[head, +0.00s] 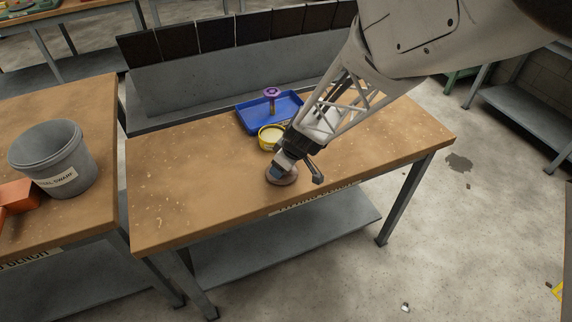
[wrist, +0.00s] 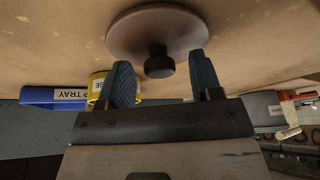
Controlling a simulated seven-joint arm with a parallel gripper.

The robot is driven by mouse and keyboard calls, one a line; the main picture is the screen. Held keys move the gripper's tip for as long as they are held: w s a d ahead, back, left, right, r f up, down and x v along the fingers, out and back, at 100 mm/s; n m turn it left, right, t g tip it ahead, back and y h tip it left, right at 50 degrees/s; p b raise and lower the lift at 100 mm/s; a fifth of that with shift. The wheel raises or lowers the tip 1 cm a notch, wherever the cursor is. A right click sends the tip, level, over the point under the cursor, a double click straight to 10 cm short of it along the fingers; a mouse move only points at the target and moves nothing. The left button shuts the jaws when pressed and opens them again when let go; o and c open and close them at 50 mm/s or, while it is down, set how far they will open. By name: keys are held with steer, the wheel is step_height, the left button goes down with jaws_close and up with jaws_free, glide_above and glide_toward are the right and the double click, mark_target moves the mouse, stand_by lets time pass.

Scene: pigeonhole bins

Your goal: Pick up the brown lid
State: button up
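The brown lid (head: 289,181) is a round disc lying on the wooden bench near its front edge. In the wrist view the lid (wrist: 135,36) shows with a dark knob (wrist: 159,64) at its middle. My gripper (head: 285,163) is just over the lid in the head view and hides part of it. In the wrist view my gripper (wrist: 162,70) is open, with its two blue-grey fingers apart. The knob appears between the fingers, with a gap on each side. I cannot tell how deep the fingers reach around it.
A yellow tub (head: 270,137) stands just behind the lid. Behind it is a blue tray (head: 249,121) with a purple-topped object (head: 272,94). Dark bins (head: 215,32) line the back. A grey bucket (head: 46,150) stands on the left bench. The bench's left part is clear.

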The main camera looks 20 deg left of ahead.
jaws_close()
steer(key=shift+r, duration=0.1)
steer(key=shift+r, duration=1.4)
steer(key=shift+s+d+r, duration=0.15)
steer(key=shift+s+r, duration=0.05)
steer(key=shift+r, duration=0.1)
steer(key=s+d+r, duration=0.1)
steer(key=s+d, duration=0.8)
steer(key=s, duration=0.3)
steer(key=shift+d+r, duration=0.15)
steer(key=shift+d, duration=0.25)
steer(key=w+a+r+n, duration=0.2)
steer(key=w+a+r, duration=0.2)
steer(key=w+a, duration=0.5)
steer(key=w+a+r+n+g, duration=0.1)
steer(key=w+a+r, duration=0.3)
steer(key=w+a, duration=0.5)
steer(key=w, duration=0.6)
steer(key=shift+r+n+g, duration=0.3)
steer(key=shift+r+n, duration=0.1)
